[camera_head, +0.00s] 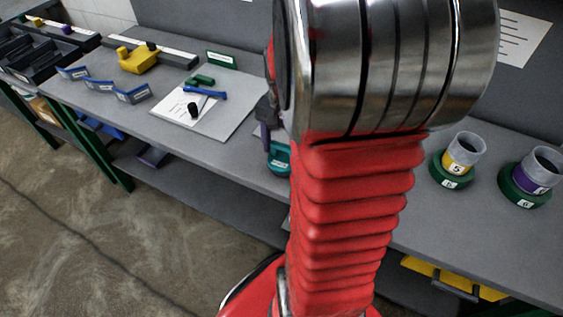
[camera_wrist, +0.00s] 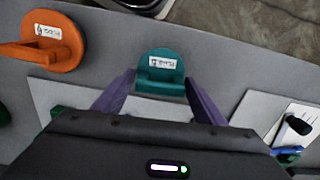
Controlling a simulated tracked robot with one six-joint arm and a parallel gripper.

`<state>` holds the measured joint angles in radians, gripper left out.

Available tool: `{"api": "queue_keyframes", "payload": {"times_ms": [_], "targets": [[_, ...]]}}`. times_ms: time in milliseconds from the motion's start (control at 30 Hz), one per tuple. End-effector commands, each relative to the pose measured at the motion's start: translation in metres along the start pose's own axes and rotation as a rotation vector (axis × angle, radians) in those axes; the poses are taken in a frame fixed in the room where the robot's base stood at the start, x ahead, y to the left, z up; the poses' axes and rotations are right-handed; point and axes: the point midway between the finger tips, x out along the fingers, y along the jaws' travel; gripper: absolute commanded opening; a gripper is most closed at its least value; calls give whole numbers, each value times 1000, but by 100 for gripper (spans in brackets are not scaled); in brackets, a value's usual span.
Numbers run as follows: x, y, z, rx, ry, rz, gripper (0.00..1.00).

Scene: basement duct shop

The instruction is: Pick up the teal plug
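The teal plug (camera_wrist: 160,66) is a round disc with a white label and a raised grip bar, lying on the grey bench. In the wrist view it is near the centre, ahead of my gripper (camera_wrist: 159,78). My gripper's two purple fingers are spread apart, one on each side of the plug's near part, with visible gaps; I cannot tell the height between them. In the head view the teal plug (camera_head: 279,158) is partly hidden by my red arm, with a purple finger (camera_head: 263,133) just above and left of it.
An orange plug (camera_wrist: 50,42) lies left of the teal one in the wrist view. A white board (camera_head: 212,112) with a blue tool and a black piece lies on the bench. Cups (camera_head: 463,153) in green bases stand right. Blue holders (camera_head: 100,84) and a yellow block (camera_head: 137,62) are farther left.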

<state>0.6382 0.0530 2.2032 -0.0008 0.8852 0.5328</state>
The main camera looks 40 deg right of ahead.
Motion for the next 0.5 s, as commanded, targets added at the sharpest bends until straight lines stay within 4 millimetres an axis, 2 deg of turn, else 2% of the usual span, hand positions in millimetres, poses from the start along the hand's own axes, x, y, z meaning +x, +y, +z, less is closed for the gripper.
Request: {"api": "queue_keyframes", "payload": {"times_ms": [67,500], "targets": [[0,0,0,0,0,0,58],[0,0,0,-1,0,0,28]]}}
